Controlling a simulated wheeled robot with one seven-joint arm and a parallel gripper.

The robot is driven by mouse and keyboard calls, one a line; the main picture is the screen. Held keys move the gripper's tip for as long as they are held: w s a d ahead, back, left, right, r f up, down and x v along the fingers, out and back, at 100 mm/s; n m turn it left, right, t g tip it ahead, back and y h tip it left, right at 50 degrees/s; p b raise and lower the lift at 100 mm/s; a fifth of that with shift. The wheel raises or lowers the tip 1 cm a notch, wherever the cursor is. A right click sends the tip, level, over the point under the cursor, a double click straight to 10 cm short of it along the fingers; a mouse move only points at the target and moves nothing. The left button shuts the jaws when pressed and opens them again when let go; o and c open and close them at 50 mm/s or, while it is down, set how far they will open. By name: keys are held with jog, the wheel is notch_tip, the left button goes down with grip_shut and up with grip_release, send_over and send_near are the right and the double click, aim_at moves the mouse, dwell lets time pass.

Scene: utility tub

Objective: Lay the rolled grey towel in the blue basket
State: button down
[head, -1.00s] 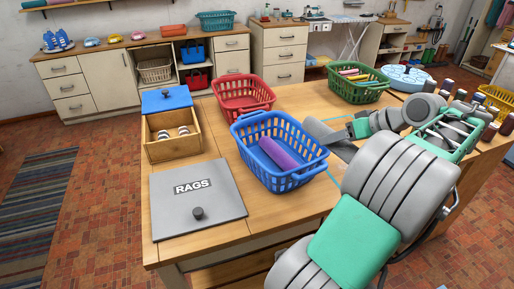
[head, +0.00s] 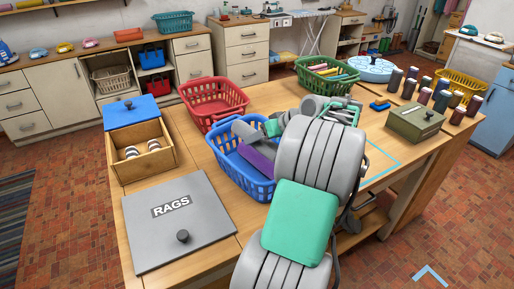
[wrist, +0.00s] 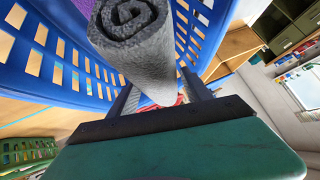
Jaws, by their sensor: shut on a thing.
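The blue basket (head: 228,161) stands on the wooden table in the head view, and its slotted wall (wrist: 45,65) fills much of the upper wrist view. A rolled purple towel (head: 258,160) lies in it. The rolled grey towel (head: 246,131) is at the basket's back side, over or within its opening; I cannot tell if it touches the bottom. In the wrist view the grey towel (wrist: 140,45) shows its spiral end between the fingers of my gripper (wrist: 160,92), which is shut on it. My arm hides the basket's right side in the head view.
A red basket (head: 213,99) stands just behind the blue one. A wooden box (head: 142,150) with a blue lid and the grey RAGS lid (head: 170,235) lie to the left. A green basket (head: 327,78), several dark jars and an olive box (head: 416,122) are at the right.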

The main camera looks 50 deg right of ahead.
jog(key=f, duration=0.1)
jog(key=w+f, duration=0.1)
jog(key=f, duration=0.1)
jog(key=shift+a+f+p, duration=0.15)
jog(key=shift+f+p, duration=0.15)
jog(key=shift+f+b, duration=0.5)
jog(key=shift+f, duration=0.4)
jog(key=shift+c, duration=2.3)
grip_release()
jog(key=shift+r, duration=0.1)
